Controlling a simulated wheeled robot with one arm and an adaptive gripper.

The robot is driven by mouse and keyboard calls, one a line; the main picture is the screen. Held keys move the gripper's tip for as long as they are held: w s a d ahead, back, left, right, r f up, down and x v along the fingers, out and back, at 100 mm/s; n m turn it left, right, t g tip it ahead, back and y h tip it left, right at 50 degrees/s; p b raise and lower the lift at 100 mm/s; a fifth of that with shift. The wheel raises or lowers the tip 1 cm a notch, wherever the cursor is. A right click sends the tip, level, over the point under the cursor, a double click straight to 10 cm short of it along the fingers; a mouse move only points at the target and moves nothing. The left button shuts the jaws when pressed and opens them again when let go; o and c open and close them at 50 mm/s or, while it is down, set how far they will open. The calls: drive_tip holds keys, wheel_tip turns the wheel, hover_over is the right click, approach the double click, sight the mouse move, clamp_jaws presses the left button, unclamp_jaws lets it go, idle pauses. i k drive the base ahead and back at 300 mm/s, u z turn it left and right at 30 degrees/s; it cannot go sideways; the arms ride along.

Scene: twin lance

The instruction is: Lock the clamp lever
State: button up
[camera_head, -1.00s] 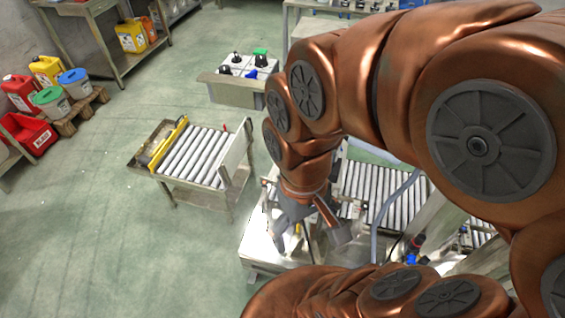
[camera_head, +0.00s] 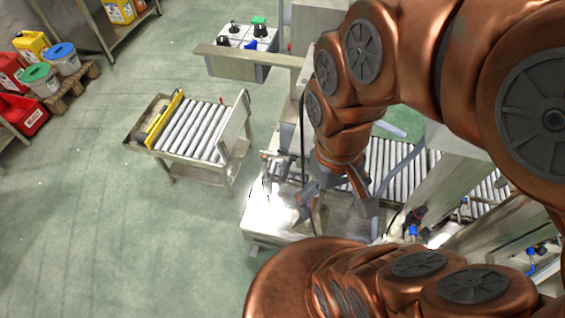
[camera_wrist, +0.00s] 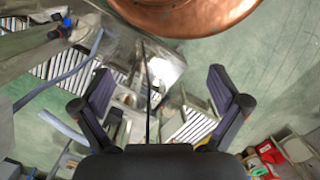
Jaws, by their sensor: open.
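My gripper (camera_head: 338,208) is open and empty, hanging over a bright metal worktable (camera_head: 262,226) in the head view. In the wrist view my gripper (camera_wrist: 160,92) has its two dark fingers wide apart, with nothing between the pads. A thin dark upright rod or cable (camera_wrist: 147,95) runs through the middle of the wrist view. A small metal fixture (camera_head: 267,172) stands at the table's back left in the head view. I cannot make out the clamp lever clearly; glare and my arm hide part of the table.
A roller cart (camera_head: 190,130) with a yellow bar stands to the left. A panel with black knobs (camera_head: 238,50) is behind. A roller conveyor (camera_head: 405,170) and a grey hose (camera_head: 392,175) lie to the right of my gripper.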

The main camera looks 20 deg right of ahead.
sight(287, 170)
drive_tip(key=z, duration=1.8)
drive_tip(key=k, duration=1.45)
drive_tip(key=u, duration=1.9)
drive_tip(key=i, duration=0.5)
